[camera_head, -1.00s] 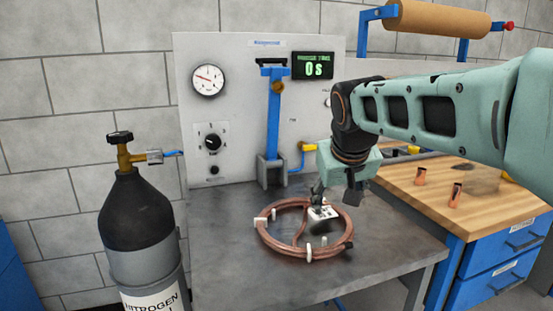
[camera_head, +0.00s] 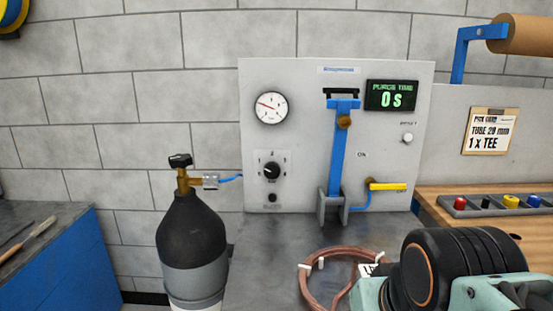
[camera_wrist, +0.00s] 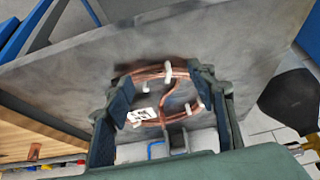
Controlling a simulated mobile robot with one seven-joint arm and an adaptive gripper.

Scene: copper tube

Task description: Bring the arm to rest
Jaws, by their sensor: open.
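My gripper (camera_wrist: 161,92) is open in the wrist view, with its two fingers wide apart and nothing between them. Beyond the fingers, a copper tube coil (camera_wrist: 151,74) with white clips and a white tag (camera_wrist: 141,115) lies on the grey table (camera_wrist: 80,62). In the head view the coil (camera_head: 310,285) shows at the bottom, partly hidden by my arm (camera_head: 440,270). The arm fills the lower right there, and the fingers are out of that view.
A dark-topped gas cylinder (camera_head: 193,240) stands left of the table. A panel (camera_head: 300,140) with gauge, knob, blue post (camera_head: 338,150) and a display reading 0 s stands behind. A wooden bench (camera_head: 430,208) with a parts tray is at right. A blue cabinet (camera_head: 75,260) is at left.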

